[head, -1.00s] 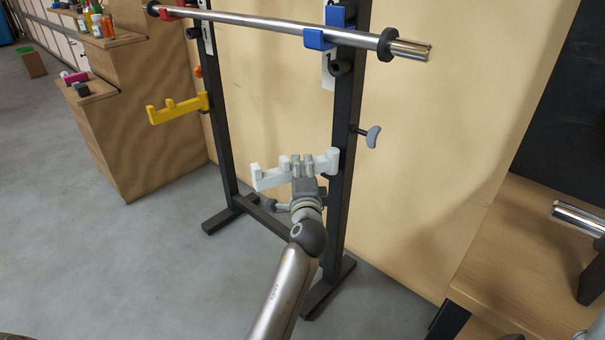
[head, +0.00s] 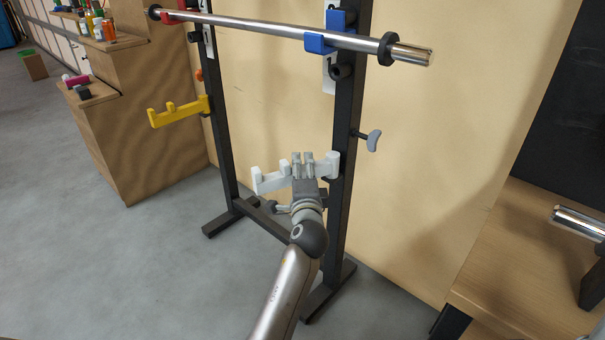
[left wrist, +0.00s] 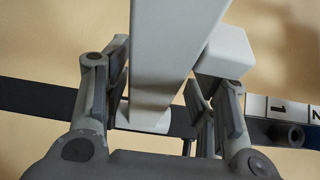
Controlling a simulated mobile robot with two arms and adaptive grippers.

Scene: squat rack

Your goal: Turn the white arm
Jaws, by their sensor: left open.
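The white arm (head: 270,181) is a notched safety arm on the right upright (head: 345,130) of the squat rack. In the head view it sticks out leftward from the upright, low on the rack. My left gripper (head: 303,157) is at the middle of the white arm, with its fingertips up over it. In the left wrist view the white arm (left wrist: 168,60) passes between the two open fingers (left wrist: 160,105). A gap shows on at least one side, and I cannot tell whether either finger touches it. My right gripper is not in view.
A yellow arm (head: 180,112) sticks out from the left upright. A metal bar (head: 270,28) lies across red and blue holders above. A grey knob (head: 373,140) juts from the right upright. A wooden bench (head: 520,260) stands at the right. Open floor lies at the left.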

